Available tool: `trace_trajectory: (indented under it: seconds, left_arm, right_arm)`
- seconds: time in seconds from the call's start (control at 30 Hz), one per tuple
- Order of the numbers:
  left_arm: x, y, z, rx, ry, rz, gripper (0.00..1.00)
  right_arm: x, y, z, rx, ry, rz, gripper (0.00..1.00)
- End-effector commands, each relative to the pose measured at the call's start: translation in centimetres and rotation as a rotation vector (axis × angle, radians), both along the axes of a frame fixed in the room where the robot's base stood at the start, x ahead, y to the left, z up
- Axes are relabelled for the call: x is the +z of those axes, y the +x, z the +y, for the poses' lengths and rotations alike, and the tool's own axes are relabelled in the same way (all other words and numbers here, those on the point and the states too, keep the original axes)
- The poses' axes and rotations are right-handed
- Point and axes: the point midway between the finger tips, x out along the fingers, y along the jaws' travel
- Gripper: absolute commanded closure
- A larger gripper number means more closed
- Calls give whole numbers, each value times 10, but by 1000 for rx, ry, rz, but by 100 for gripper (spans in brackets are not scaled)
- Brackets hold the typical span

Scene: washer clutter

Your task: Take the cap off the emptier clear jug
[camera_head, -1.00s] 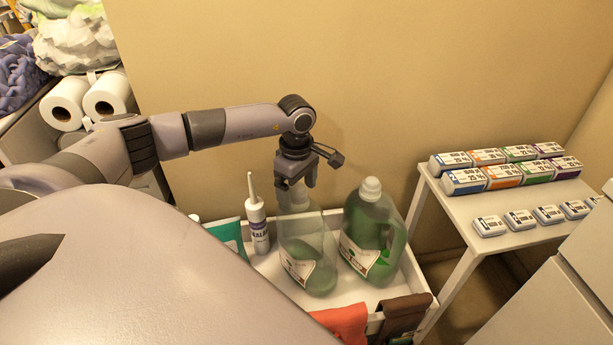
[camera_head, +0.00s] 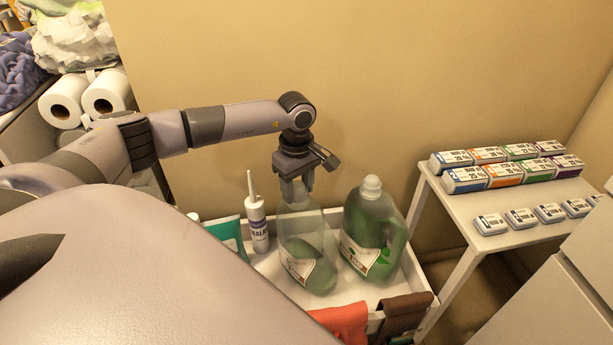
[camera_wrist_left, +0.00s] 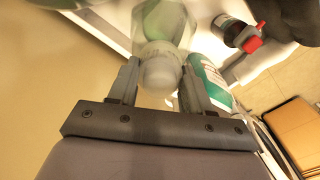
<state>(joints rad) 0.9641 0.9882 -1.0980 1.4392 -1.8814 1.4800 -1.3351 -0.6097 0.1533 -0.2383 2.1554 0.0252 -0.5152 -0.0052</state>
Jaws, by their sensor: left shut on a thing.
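The emptier clear jug (camera_head: 304,246) stands upright in the white cart tray (camera_head: 268,268), with a little green liquid low inside. A second clear jug (camera_head: 371,229) beside it on the right is much fuller of green liquid and has a white cap (camera_head: 370,187). My left gripper (camera_head: 296,196) points down over the emptier jug and is shut on its whitish cap (camera_wrist_left: 160,74). In the left wrist view the cap sits between the two fingers, in line with the jug's neck. In the head view the fingers hide the cap. My right gripper is not in view.
A white nozzle bottle (camera_head: 257,225) and a green tube (camera_head: 229,235) stand left of the emptier jug. Red cloth (camera_head: 343,322) and brown cloth (camera_head: 404,314) hang over the tray's front. A side table (camera_head: 466,214) at right holds rows of boxes.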

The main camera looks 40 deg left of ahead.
Motion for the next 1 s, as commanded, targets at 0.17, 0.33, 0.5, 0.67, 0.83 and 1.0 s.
trace_trajectory:
  seconds: [0.17,0.33,0.5,0.67,0.83,1.0]
  left_arm:
    - [-1,0,0,1,0,0,82]
    - [-1,0,0,12,0,0,82]
    - [0,0,0,169,0,2,82]
    - [0,-1,0,363,1,3,82]
    - [-2,0,0,536,1,2,82]
    - [0,0,0,529,1,1,82]
  right_arm:
    - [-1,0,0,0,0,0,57]
    - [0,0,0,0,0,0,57]
    - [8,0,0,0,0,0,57]
    - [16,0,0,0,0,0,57]
    - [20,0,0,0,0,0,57]
    - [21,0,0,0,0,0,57]
